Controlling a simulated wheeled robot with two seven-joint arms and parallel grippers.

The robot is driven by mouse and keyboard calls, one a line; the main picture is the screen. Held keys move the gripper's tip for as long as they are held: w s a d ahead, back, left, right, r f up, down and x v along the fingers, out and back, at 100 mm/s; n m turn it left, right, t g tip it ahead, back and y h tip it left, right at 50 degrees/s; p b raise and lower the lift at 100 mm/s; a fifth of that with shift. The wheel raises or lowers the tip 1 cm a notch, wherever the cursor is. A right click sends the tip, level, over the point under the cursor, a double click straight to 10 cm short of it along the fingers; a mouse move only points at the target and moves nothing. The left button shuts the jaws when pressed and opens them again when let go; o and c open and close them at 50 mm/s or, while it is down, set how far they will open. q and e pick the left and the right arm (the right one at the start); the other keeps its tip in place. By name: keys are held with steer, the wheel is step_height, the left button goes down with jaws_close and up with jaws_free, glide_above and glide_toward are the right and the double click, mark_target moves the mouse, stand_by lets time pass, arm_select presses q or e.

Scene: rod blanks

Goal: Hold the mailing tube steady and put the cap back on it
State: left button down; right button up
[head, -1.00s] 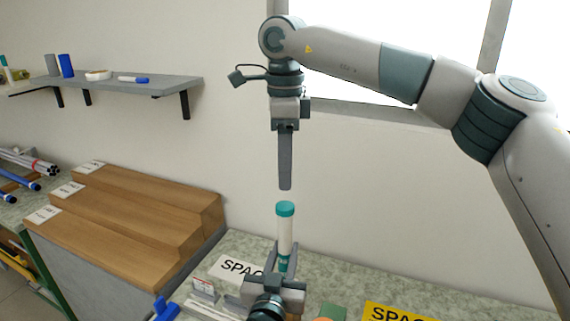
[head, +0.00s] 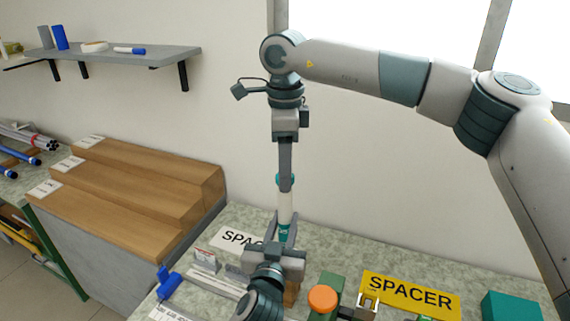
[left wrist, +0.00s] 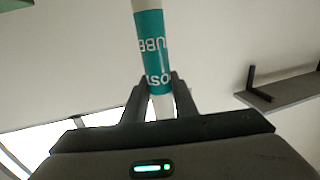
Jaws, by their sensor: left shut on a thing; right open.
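The mailing tube (head: 285,207) is white with a teal printed band and stands upright above the counter. My left gripper (head: 284,232) is shut on its lower part. In the left wrist view, the left fingers (left wrist: 158,82) sit on both sides of the tube (left wrist: 152,50) near the teal band. The teal cap (head: 280,181) is at the tube's top; whether it is fully seated cannot be told. My right gripper (head: 285,186) is open and points down from above. Its finger, seen edge-on, overlaps and partly hides the cap.
A stepped wooden stand (head: 135,200) is at the left. The counter holds a yellow SPACER sign (head: 410,294), a green fixture with an orange knob (head: 322,298) and a teal box (head: 511,306). A wall shelf (head: 110,61) is at upper left.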

steer(key=c, duration=1.1)
steer(key=o, duration=1.2)
steer(key=shift+o, duration=0.2)
steer(key=shift+r, duration=0.1)
step_height(320, 180, up, 12)
